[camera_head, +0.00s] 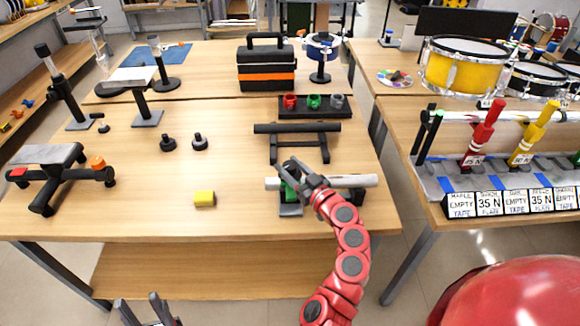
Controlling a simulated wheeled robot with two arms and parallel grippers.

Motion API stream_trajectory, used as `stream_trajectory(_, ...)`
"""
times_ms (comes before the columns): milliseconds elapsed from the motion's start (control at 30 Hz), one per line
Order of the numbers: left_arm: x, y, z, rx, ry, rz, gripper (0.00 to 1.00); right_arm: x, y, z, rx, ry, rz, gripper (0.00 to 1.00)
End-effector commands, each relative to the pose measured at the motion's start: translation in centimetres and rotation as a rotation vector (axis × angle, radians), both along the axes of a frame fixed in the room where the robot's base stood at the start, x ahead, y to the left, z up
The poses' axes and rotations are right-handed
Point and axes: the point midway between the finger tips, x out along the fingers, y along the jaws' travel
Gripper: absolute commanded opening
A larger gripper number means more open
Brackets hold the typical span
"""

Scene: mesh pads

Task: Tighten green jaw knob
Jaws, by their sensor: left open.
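A green part (291,194), which looks like the green jaw knob, sits at the near right of the table, on a black stand under a pale horizontal tube (362,181). My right gripper (287,178) is at this part, with its fingers over the tube's left portion. The fingers partly cover the green part, so I cannot tell whether they grip it. My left gripper (140,311) is open and empty at the bottom edge, in front of the table and well apart from the stand.
A black bar stand (297,129) is just behind. A black tray (315,112) holds red, green and grey pieces. Drums (465,68) stand right.

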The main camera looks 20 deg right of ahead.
Motion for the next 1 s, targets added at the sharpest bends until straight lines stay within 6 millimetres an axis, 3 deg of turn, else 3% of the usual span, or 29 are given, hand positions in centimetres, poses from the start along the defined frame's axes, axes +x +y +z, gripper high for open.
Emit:
stream_trajectory(33, 0.0, 0.0, 0.0, 0.000, 0.000, 0.000, 0.50, 0.0, 0.0, 0.0, 0.000, 0.000, 0.000, 0.29)
stream_trajectory(200, 0.0, 0.0, 0.0, 0.000, 0.000, 0.000, 0.50, 0.0, 0.0, 0.0, 0.000, 0.000, 0.000, 0.00)
stream_trajectory(733, 0.0, 0.0, 0.4, 0.000, 0.000, 0.000, 0.50, 0.0, 0.5, 0.1, -0.003, -0.001, -0.146, 0.00)
stream_trajectory(867, 0.0, 0.0, 1.6, 0.000, 0.000, 0.000, 0.50, 0.0, 0.5, 0.4, -0.004, 0.002, -0.251, 0.00)
stream_trajectory(1000, 0.0, 0.0, 4.0, 0.000, 0.000, 0.000, 0.50, -0.1, 0.4, 0.8, -0.001, 0.003, -0.385, 0.00)
